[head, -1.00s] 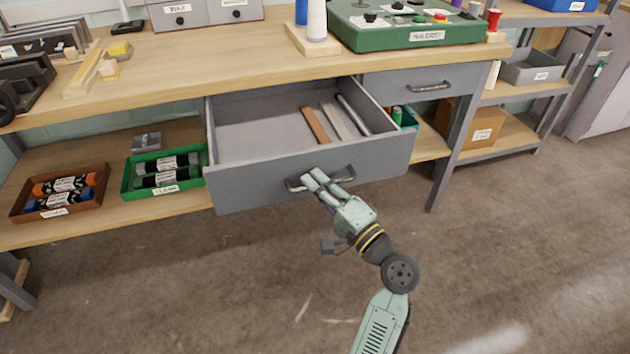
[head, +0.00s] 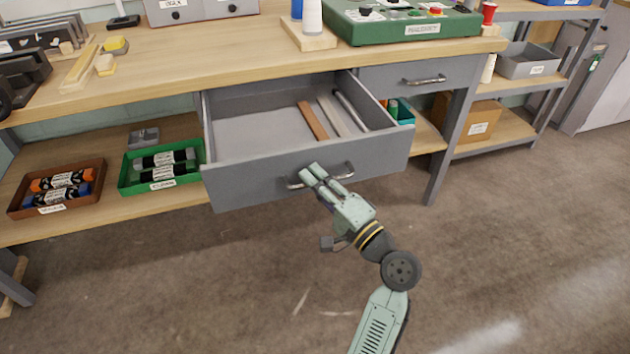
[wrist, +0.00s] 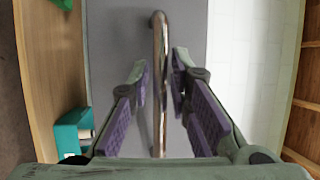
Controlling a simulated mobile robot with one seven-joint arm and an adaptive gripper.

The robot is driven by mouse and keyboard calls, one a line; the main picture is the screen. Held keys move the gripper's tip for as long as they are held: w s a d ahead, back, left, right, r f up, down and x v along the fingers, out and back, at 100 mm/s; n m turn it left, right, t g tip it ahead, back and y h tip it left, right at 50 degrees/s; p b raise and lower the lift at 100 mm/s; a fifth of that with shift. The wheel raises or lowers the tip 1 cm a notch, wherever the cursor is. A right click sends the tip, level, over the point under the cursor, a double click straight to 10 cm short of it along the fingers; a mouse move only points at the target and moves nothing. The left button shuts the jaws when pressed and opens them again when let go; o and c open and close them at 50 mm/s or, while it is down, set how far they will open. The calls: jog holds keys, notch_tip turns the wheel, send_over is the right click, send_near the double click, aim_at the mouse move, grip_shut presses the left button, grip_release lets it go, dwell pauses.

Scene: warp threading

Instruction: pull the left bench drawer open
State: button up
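The left bench drawer (head: 250,177) is grey and stands pulled well out from under the wooden bench top. Its metal bar handle (head: 335,175) is on the front panel; it runs upright through the middle of the wrist view (wrist: 160,40). My gripper (head: 325,174) is at this handle. In the wrist view my gripper (wrist: 161,85) has one purple-padded finger on each side of the bar. A gap shows between the left finger and the bar; the right finger is very close to it, and I cannot tell if it touches. The fingers are apart.
Inside the drawer lie a brown strip (head: 313,121) and several grey strips. The right drawer (head: 440,78) is shut. A green bin (head: 128,178) and a brown bin (head: 14,206) stand on the lower shelf. The floor (head: 240,290) in front is clear.

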jog(key=v, duration=1.2)
jog(key=shift+s, duration=0.1)
